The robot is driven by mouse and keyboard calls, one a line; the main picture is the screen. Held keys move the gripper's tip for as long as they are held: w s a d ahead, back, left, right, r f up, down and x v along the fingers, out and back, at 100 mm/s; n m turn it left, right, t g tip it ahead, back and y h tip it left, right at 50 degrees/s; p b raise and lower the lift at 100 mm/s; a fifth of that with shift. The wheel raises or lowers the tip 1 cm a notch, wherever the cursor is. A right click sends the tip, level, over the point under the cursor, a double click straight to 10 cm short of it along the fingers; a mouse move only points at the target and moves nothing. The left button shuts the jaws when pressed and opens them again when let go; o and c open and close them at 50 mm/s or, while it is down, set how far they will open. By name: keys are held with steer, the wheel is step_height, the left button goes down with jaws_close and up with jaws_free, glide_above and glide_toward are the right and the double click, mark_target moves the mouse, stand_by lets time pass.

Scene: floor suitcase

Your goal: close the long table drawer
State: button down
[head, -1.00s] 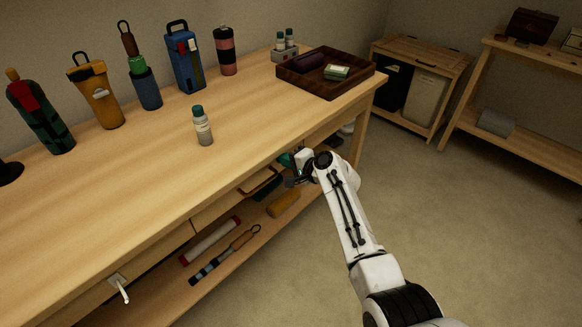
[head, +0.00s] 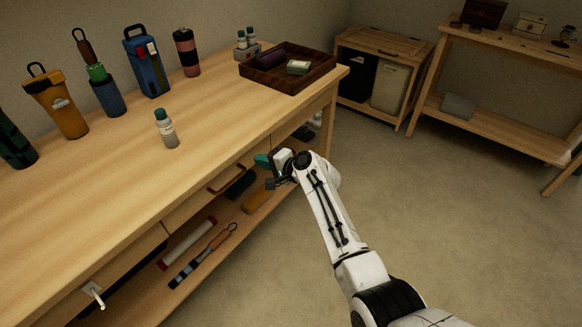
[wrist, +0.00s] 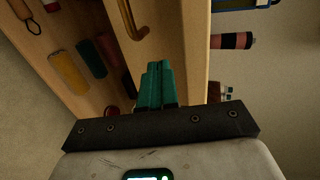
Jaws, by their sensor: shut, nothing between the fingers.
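The long wooden table (head: 120,180) runs along the left in the head view. Its front has a drawer with a bronze bar handle (head: 228,178); the handle also shows at the top of the wrist view (wrist: 131,22). Farther left, another front section carries a pale handle (head: 93,293). How far either drawer stands out is hard to tell. My gripper (head: 264,160) is shut and empty, its teal fingertips (wrist: 158,68) pointing at the table front, right of the bronze handle and apart from it. Whether the tips touch the wood is unclear.
A grey bottle (head: 166,130), several flasks and a dark tray (head: 287,68) stand on the tabletop. The lower shelf holds a red-ended roll (head: 187,243) and other items. A cabinet (head: 378,80) and side table (head: 500,100) stand behind. The floor at right is clear.

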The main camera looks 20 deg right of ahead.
steer(key=p+v, duration=0.2)
steer(key=v, duration=0.7)
steer(key=s+f+n+g+h+p, duration=0.1)
steer(key=s+f+n+g+p, duration=0.2)
steer(key=s, duration=0.8)
steer(key=s+f+n+g+h+p, duration=0.2)
steer(key=s+n+g, duration=0.15)
steer(key=s, duration=0.65)
steer(key=s+d+r+n+g+h+p, duration=0.1)
steer(key=s+d+r+n+g+h, duration=0.1)
steer(key=s, duration=1)
steer(key=s+d+r+n+g+h+p, duration=0.2)
steer(key=s+d+r+n+g, duration=0.1)
steer(key=s, duration=0.8)
steer(key=shift+s+d+r, duration=0.35)
steer(key=shift+d+r, duration=0.1)
steer(key=shift+d, duration=0.25)
